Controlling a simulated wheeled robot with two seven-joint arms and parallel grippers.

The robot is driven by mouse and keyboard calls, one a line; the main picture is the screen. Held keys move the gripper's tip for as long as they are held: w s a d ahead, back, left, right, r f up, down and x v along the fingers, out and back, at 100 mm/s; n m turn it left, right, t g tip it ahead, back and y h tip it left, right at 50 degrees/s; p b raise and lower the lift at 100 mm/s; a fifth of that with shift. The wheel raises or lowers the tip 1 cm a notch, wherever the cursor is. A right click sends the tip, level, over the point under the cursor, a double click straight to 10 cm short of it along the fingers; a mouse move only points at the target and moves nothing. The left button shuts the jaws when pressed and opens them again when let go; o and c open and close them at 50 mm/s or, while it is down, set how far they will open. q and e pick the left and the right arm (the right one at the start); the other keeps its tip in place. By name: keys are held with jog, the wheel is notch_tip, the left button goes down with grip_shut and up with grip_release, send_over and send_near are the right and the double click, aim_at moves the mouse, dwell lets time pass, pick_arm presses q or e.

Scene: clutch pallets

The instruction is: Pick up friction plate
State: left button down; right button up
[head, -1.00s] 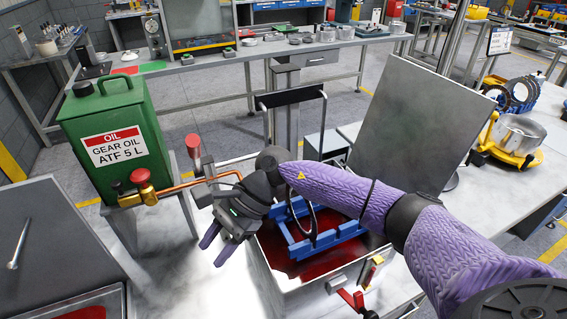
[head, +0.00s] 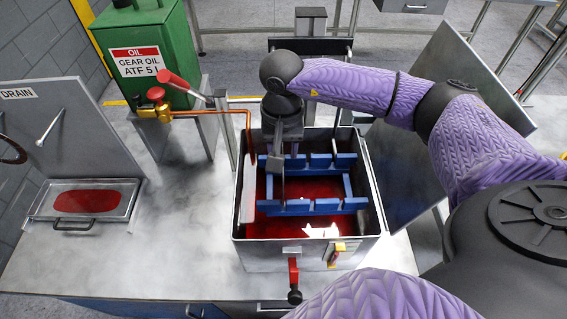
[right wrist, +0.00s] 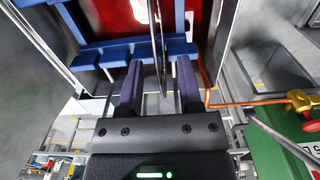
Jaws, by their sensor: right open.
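The friction plate (right wrist: 157,45) is a thin dark disc or ring seen almost edge-on in the right wrist view. In the head view it is a narrow grey edge (head: 279,178) above the blue rack (head: 320,206), partly hidden by my gripper. The rack sits in an open metal tank (head: 376,190) with red oil. My right gripper (right wrist: 159,92) is open, its two purple fingers on either side of the plate's near edge, with gaps visible. In the head view my right gripper (head: 279,152) points down over the rack's left part. My left gripper is not in view.
A green oil can (head: 150,40) and a copper pipe with a red-handled valve (head: 157,96) stand left of the tank. A drain tray (head: 130,200) with red fluid lies farther left. Part of a dark ring (head: 12,150) shows at the left edge. A red-handled lever (head: 294,278) is on the tank's front.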

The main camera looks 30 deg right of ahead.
notch_tip(320, 180, down, 3)
jog(key=shift+f, duration=0.2)
grip_shut()
dwell(0.9)
jog(key=shift+r, duration=0.1)
dwell(0.3)
